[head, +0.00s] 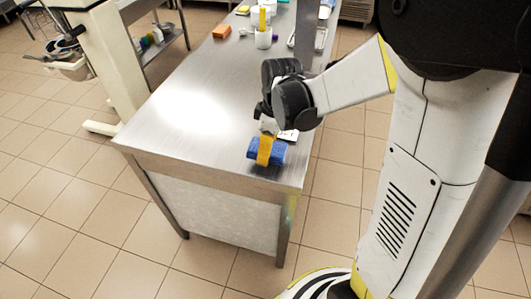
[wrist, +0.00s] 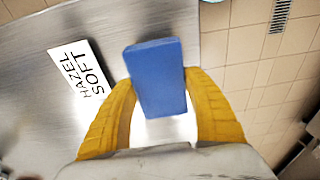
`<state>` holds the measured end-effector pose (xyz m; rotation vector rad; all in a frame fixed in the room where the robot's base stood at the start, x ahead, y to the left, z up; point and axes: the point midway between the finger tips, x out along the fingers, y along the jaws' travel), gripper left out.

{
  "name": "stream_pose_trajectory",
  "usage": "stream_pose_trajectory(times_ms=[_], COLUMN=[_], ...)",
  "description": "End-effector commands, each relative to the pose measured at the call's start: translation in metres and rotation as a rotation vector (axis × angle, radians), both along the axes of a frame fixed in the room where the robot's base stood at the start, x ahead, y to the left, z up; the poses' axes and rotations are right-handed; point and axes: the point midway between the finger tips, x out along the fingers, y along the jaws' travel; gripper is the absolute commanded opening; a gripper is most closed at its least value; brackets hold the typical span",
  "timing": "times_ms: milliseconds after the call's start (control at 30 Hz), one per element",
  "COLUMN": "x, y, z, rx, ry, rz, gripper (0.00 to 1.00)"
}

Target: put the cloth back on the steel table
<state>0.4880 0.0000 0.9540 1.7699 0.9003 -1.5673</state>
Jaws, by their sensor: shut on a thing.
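The blue cloth (head: 280,151) is a thick folded block. My gripper (head: 265,152) has yellow fingers and is shut on it, over the near end of the steel table (head: 185,105). In the wrist view the cloth (wrist: 157,75) sits between the two yellow fingers (wrist: 160,105), and the steel table top (wrist: 30,100) shows behind it. I cannot tell whether the cloth touches the table or hangs just above it.
A white card reading "HAZEL SOFT" (wrist: 81,76) lies on the table beside the cloth. At the far end are an orange block (head: 222,32) and a white container (head: 263,40). The table's edge is close to the cloth, with tiled floor (head: 70,210) beyond. The table's left middle is clear.

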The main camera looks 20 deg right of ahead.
Motion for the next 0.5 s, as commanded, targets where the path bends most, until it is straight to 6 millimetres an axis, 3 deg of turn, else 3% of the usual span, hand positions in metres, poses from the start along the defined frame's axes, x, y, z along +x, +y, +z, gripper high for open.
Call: stream_pose_trajectory(times_ms=[167,500], x=[0.000,0.000], y=[0.000,0.000], z=[-0.030,-0.032], rx=[0.000,0.000], ry=[0.000,0.000], rz=[0.000,0.000], gripper=[0.27,0.27])
